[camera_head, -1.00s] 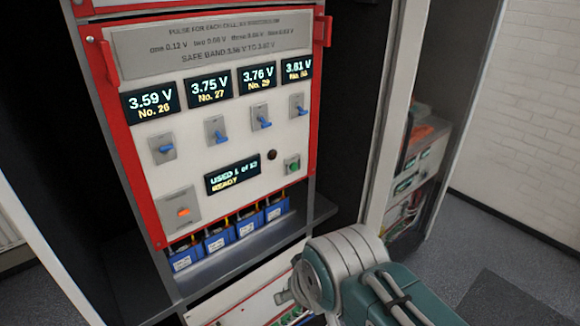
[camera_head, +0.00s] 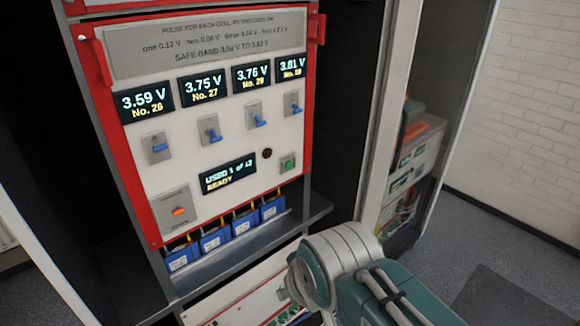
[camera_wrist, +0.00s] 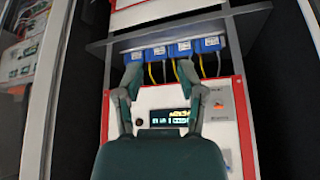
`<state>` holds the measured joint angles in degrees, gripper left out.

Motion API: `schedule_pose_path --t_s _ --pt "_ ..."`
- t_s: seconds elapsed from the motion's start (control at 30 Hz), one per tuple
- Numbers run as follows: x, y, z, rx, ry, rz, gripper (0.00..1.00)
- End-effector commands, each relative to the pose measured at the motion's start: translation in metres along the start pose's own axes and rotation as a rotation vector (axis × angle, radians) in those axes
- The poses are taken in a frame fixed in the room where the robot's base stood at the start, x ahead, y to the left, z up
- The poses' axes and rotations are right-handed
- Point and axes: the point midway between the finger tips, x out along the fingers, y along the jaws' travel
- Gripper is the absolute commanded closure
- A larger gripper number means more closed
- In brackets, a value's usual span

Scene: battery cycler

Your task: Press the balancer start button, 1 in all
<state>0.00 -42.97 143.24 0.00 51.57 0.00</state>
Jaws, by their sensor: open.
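In the head view, a small green square button (camera_head: 287,162) sits at the lower right of the white, red-framed balancer panel (camera_head: 215,140). A status display (camera_head: 229,175) left of it appears to read "USED 1 of 12, READY"; the text is small. My gripper (camera_wrist: 160,72) shows in the wrist view with its two fingers spread apart and nothing between them. It is in front of the panel, whose picture is upside down there. The display (camera_wrist: 170,117) shows between the fingers. I cannot make out the green button in the wrist view. The fingers are not visible in the head view.
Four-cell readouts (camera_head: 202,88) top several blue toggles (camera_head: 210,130). An orange-lit switch (camera_head: 178,211) is at lower left. Blue cells (camera_head: 215,238) stand on a grey shelf (camera_head: 240,250) jutting out below the panel. Another cabinet (camera_head: 410,170) is at right.

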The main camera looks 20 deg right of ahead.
Motion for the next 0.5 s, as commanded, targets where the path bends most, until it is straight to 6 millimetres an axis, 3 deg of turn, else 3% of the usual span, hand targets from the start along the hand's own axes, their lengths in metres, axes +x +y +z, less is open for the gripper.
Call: schedule_pose_path --t_s 0.03,0.07,0.5 --pt "0.0 0.0 0.0 0.0 0.0 0.0 0.94" --pt "0.0 0.0 0.0 0.0 0.0 0.0 1.0" --pt "0.0 0.0 0.0 0.0 0.0 0.0 1.0"
